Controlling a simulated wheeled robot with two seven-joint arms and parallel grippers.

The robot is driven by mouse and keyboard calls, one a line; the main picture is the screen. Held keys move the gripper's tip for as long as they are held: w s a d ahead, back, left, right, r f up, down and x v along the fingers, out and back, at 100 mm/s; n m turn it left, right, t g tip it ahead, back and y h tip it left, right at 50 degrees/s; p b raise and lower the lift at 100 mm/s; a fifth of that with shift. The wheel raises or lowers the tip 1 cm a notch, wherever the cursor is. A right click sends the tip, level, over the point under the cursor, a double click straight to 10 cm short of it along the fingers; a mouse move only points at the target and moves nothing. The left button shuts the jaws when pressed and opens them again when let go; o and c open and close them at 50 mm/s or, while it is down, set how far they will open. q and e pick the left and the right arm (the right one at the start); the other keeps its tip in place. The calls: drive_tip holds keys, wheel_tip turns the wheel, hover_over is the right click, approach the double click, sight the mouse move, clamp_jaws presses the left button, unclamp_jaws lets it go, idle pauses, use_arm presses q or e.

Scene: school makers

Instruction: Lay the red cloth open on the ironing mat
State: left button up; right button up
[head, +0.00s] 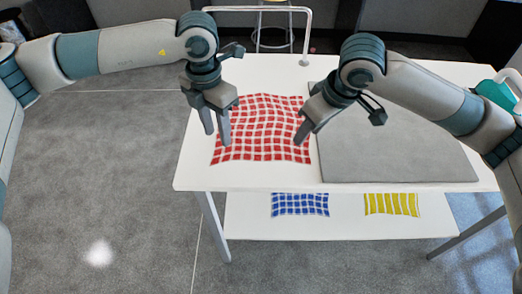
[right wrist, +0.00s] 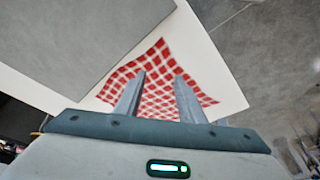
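The red cloth (head: 262,137), a red and white check, lies spread with slightly wavy edges on the white table, left of the grey ironing mat (head: 400,150). It also shows in the right wrist view (right wrist: 163,78), with the mat (right wrist: 70,35) at the left. My left gripper (head: 217,136) is above the cloth's left side, fingers apart and pointing down. My right gripper (head: 304,134) is over the cloth's right edge near the mat; in the right wrist view its fingers (right wrist: 160,92) are apart with nothing gripped between them.
A teal and white iron (head: 497,92) stands at the table's right end. A white rail (head: 305,40) rises at the back. A blue check cloth (head: 300,204) and a yellow striped cloth (head: 391,204) lie on the lower shelf (head: 245,222). The mat's surface is bare.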

sight(220, 157)
use_arm(q)
drive_tip(key=shift+w+a, duration=0.3)
drive_tip(key=shift+w, duration=0.05)
use_arm(e)
drive_tip(key=shift+w+d, duration=0.1)
drive_tip(key=shift+d, duration=0.05)
use_arm(q)
drive_tip(key=shift+s+r, duration=0.15)
use_arm(e)
drive_tip(key=shift+s+r, duration=0.1)
drive_tip(key=shift+s, duration=0.1)
